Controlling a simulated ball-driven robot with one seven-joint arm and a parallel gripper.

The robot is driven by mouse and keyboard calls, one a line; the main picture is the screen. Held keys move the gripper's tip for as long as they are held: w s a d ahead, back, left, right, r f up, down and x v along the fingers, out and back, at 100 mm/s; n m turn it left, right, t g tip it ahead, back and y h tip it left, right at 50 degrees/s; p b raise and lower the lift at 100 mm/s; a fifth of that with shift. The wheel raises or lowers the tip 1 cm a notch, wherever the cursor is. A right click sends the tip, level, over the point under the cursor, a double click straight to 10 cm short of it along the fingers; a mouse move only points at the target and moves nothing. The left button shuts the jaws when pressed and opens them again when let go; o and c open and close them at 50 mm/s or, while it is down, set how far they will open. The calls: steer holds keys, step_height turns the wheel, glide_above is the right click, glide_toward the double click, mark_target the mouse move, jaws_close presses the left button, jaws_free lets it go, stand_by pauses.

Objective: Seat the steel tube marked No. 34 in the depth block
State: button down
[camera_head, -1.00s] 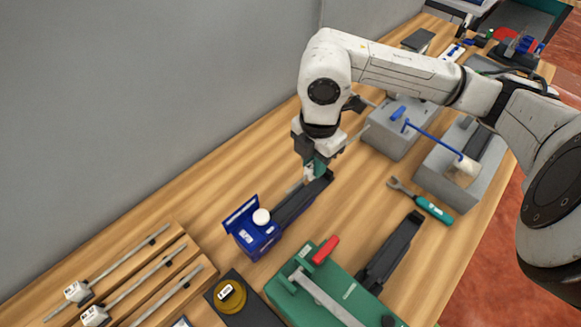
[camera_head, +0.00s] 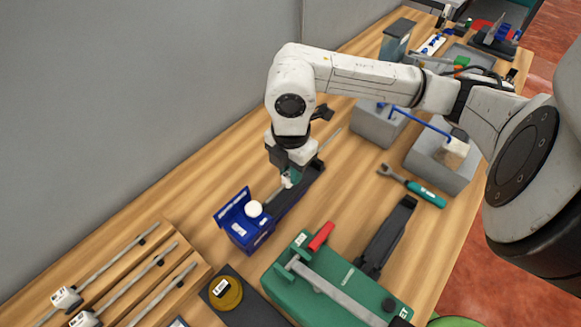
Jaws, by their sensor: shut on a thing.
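My gripper (camera_head: 290,179) is shut on a thin steel tube (camera_head: 328,141) above a dark rail (camera_head: 298,192). The tube is tilted in the picture, with one end toward the upper right and the other toward the blue block (camera_head: 250,234) at lower left. The blue block, seemingly the depth block, has an upright back plate and a white round knob (camera_head: 254,209). The tube's lower end is close to the block; I cannot tell whether it has entered. No number on the held tube is readable.
Several tubes with white tags lie on a wooden rack (camera_head: 192,250) at lower left. A green fixture (camera_head: 322,286) with a red handle stands in front, beside a second dark rail (camera_head: 388,238). A green-handled wrench (camera_head: 425,193) and grey blocks (camera_head: 440,165) lie right. Bare wood lies between.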

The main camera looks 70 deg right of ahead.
mark_target(276, 192)
steer(key=shift+f, duration=0.2)
steer(key=shift+f+b, duration=0.35)
steer(key=shift+b, duration=0.2)
steer(key=shift+f+b, duration=1.15)
steer(key=shift+b, duration=0.15)
stand_by(0.7)
steer(key=shift+w+a, duration=0.2)
steer(key=shift+a, duration=0.45)
steer(key=shift+w+a, duration=0.1)
steer(key=shift+a, duration=0.25)
steer(key=shift+a, duration=0.3)
steer(key=shift+w+a, duration=0.15)
steer(key=shift+a, duration=0.2)
steer(key=shift+w+a, duration=0.25)
steer(key=shift+a, duration=0.5)
steer(key=c, duration=0.9)
jaws_free()
